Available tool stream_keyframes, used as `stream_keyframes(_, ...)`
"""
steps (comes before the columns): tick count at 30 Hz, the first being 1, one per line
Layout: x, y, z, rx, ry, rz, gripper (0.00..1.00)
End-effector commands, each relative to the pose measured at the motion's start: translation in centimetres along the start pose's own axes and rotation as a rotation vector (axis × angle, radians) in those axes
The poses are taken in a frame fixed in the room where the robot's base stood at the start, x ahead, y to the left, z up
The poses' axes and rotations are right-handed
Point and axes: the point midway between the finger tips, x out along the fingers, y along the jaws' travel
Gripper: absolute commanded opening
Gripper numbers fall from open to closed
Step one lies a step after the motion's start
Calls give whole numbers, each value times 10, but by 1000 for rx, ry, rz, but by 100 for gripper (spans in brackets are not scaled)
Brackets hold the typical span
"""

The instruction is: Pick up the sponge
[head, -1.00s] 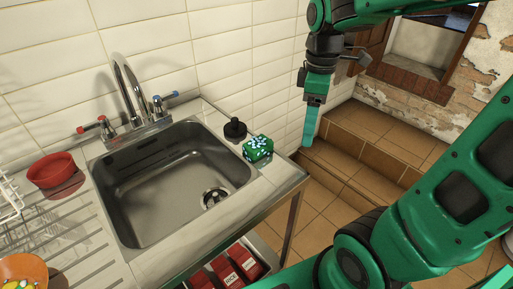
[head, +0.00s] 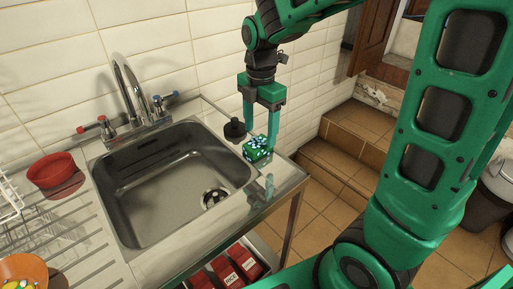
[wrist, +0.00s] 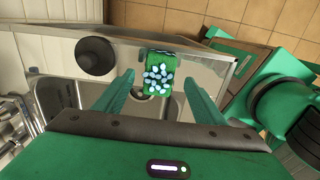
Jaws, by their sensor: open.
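The sponge appears to be the small green block with pale blue and white dots (head: 257,150). It sits on the metal counter at the right rim of the sink. In the wrist view the sponge (wrist: 158,88) shows centred between my fingers. My gripper (head: 260,138) is open and points down over it, one green fingertip on each side as seen from the head. My gripper's two fingers (wrist: 158,76) stand clear of it in the wrist view. I cannot tell how far the tips reach down beside it.
A black plug-like object (head: 235,129) stands close left of the sponge; it also shows in the wrist view (wrist: 95,56). The sink (head: 175,180), tap (head: 130,90) and red bowl (head: 52,170) lie left. The tiled wall is behind; the counter edge is near right.

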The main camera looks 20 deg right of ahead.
Motion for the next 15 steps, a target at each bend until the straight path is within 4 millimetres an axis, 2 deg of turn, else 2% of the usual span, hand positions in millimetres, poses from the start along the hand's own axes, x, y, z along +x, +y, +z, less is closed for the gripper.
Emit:
stream_keyframes(5, 14, 0, 0, 1, 0, -2, 64)
stream_keyframes(12, 46, 1, 1, 1, 0, -3, 64)
stream_keyframes(15, 52, 2, 1, 1, 0, -1, 64)
